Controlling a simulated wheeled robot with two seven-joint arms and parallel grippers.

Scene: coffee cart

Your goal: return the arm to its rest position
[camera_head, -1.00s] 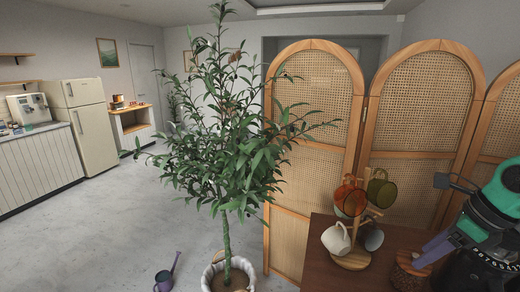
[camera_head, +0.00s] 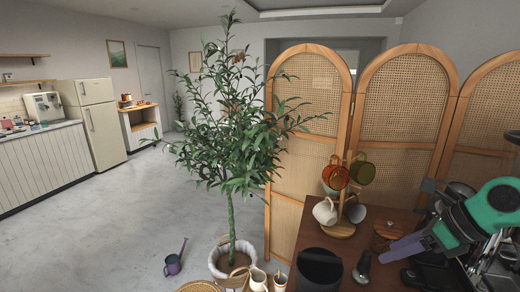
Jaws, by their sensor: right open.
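My left gripper is not in view.
The mug tree holds several mugs. A black round container (camera_head: 319,268) and a tamper-like tool (camera_head: 363,266) stand at the near edge. A cane screen (camera_head: 408,98) closes off the back. A potted tree (camera_head: 230,150) and open floor (camera_head: 90,235) lie left.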

